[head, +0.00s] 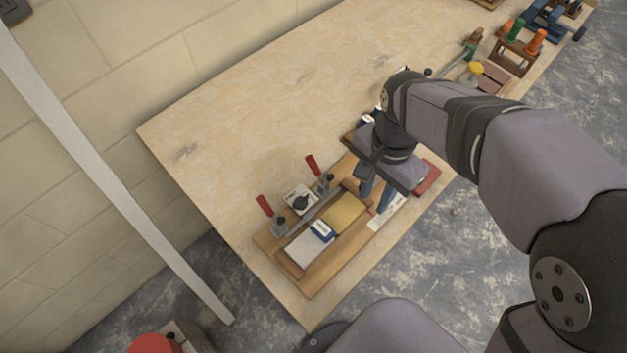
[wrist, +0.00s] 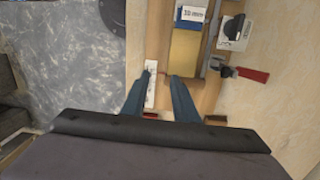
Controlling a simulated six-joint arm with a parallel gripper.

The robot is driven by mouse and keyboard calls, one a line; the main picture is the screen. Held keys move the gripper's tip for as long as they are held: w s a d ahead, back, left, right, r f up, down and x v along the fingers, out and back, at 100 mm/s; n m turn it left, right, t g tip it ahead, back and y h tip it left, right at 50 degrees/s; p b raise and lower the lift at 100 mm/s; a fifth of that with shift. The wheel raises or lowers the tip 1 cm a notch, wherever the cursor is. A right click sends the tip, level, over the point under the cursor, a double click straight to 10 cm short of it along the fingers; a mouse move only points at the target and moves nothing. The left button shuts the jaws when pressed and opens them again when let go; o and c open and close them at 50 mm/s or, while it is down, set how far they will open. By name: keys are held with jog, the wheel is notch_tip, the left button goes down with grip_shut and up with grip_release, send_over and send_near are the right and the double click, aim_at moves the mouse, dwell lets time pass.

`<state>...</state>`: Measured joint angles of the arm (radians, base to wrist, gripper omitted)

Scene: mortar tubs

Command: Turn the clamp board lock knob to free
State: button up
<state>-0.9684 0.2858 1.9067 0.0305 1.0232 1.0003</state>
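The wooden clamp board (head: 322,276) lies near the front left edge of the table. Its lock knob (head: 300,202) is black, on a white plate between two red-handled clamps. The knob (wrist: 234,26) also shows at the top right of the wrist view, apart from my fingers. The plate's markings are too small to read. My gripper (head: 373,205) is over the right end of the board. In the wrist view my gripper (wrist: 161,78) has its two blue fingers spread, with nothing held between them.
A red-handled clamp (wrist: 252,74) stands right of my fingers in the wrist view. A yellow block (head: 344,212) and a white block (head: 305,250) lie in the board. The table's left part (head: 225,140) is clear.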

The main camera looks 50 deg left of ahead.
notch_tip(320, 180, up, 4)
jog(key=p, duration=0.1)
send_over(300, 198)
jog(key=shift+n+t+y, duration=0.3)
jog(key=shift+t, duration=0.1)
jog(key=shift+f+p, duration=1)
jog(key=shift+f, duration=2.6)
grip_shut()
